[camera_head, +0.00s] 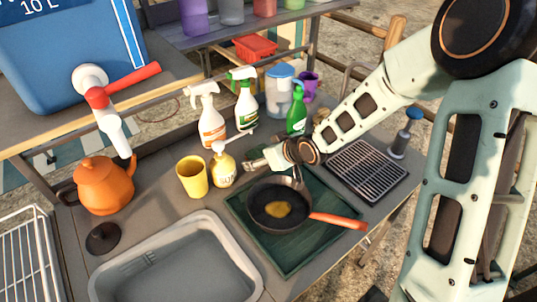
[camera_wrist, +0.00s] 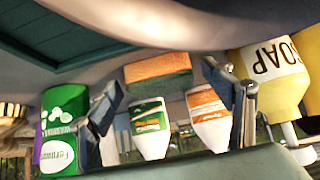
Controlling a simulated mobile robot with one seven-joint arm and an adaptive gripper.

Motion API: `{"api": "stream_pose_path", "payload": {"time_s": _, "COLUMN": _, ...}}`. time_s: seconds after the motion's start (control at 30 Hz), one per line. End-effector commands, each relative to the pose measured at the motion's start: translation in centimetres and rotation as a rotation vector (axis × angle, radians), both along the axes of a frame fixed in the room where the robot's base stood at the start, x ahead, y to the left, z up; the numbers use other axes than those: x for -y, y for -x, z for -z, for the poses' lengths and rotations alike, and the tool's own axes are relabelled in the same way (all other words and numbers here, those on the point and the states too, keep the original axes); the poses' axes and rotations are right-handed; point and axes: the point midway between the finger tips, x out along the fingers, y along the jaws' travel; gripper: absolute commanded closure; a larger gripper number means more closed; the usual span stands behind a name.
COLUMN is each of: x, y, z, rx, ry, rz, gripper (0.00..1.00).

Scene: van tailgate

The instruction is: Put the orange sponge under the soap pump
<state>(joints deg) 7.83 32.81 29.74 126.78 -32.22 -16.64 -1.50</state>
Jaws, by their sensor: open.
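The orange sponge (camera_wrist: 158,70), with a green scouring side, shows in the wrist view between my two fingers, with the spray bottles beyond it. It cannot be made out in the head view. The soap pump (camera_head: 223,170) is a yellow bottle with a white pump head. It stands on the counter to the left of my gripper (camera_head: 256,163). Its SOAP label (camera_wrist: 272,62) shows upside down at the right of the wrist view, beside one finger. My gripper (camera_wrist: 172,112) is open, with nothing visibly clamped.
A white-and-orange spray bottle (camera_head: 211,125), a green one (camera_head: 246,107) and a green bottle (camera_head: 297,112) stand behind. A yellow cup (camera_head: 192,182) is left of the soap. A pan (camera_head: 268,212) lies on a green board (camera_head: 290,258) in front, near the sink (camera_head: 180,262).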

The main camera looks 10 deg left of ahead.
Motion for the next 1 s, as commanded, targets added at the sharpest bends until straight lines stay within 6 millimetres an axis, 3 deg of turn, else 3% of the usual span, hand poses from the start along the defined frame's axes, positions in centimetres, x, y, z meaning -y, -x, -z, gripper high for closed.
{"api": "stream_pose_path", "payload": {"time_s": 0.5, "x": 3.0, "y": 2.4, "z": -3.9, "rx": 0.002, "ry": 0.000, "rz": 0.003, "gripper": 0.26}}
{"api": "stream_pose_path", "payload": {"time_s": 1.0, "x": 4.9, "y": 4.2, "z": -6.4, "rx": 0.000, "ry": 0.000, "rz": 0.003, "gripper": 0.26}}
